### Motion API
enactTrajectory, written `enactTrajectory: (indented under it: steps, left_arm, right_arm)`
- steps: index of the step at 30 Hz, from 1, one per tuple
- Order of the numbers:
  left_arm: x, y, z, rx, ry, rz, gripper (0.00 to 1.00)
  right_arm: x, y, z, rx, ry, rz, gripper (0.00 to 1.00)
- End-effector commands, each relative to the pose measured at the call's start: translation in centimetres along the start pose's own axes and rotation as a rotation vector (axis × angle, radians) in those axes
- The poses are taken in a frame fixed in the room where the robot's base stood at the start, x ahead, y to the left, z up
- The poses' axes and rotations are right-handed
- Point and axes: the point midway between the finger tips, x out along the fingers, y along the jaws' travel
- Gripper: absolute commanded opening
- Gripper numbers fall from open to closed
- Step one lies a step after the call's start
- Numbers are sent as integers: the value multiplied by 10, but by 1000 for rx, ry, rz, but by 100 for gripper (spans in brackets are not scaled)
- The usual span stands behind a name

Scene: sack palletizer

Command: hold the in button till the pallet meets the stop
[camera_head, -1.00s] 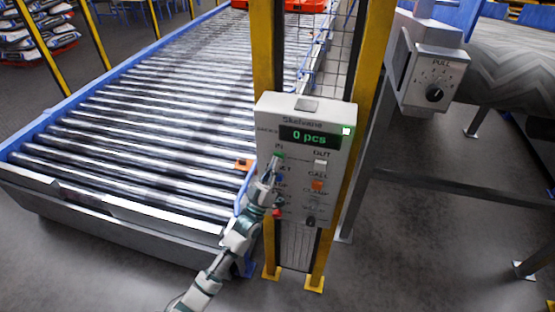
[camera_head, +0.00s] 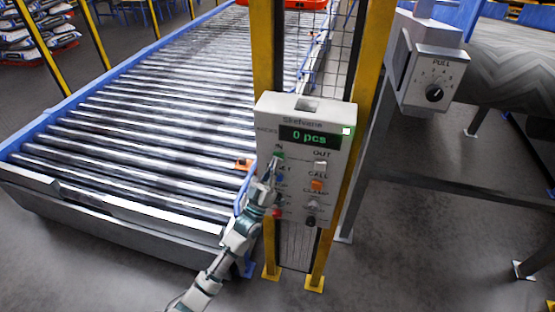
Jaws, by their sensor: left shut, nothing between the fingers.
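The control box (camera_head: 340,185) hangs between yellow posts, and its display reads 0 pcs. The green IN button (camera_head: 279,155) is at its upper left, partly covered by my left gripper (camera_head: 274,163). That gripper is shut and empty, with its tips at the button; whether it is pressed in cannot be told. An orange-red piece (camera_head: 285,3), likely the pallet, shows at the top edge on the far end of the roller conveyor (camera_head: 150,105). Most of it is cut off. I cannot make out a stop. My right gripper is not in view.
The box also carries a white OUT button (camera_head: 320,166), an orange CALL button (camera_head: 317,185) and a red button (camera_head: 277,212). A dial unit (camera_head: 435,80) stands to the right. Wire mesh is behind the box. The near rollers are empty.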

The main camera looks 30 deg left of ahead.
Motion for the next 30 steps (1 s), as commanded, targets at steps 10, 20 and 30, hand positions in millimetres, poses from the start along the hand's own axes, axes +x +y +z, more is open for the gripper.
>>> enactTrajectory:
  steps: [10,20,30]
  left_arm:
    - [-1,1,-1,0,-1,-1,0]
    - [-13,8,-10,0,-1,-1,0]
    - [-15,9,-10,0,0,0,0]
  right_arm:
    - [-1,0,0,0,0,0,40]
    - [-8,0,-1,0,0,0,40]
    - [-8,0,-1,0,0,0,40]
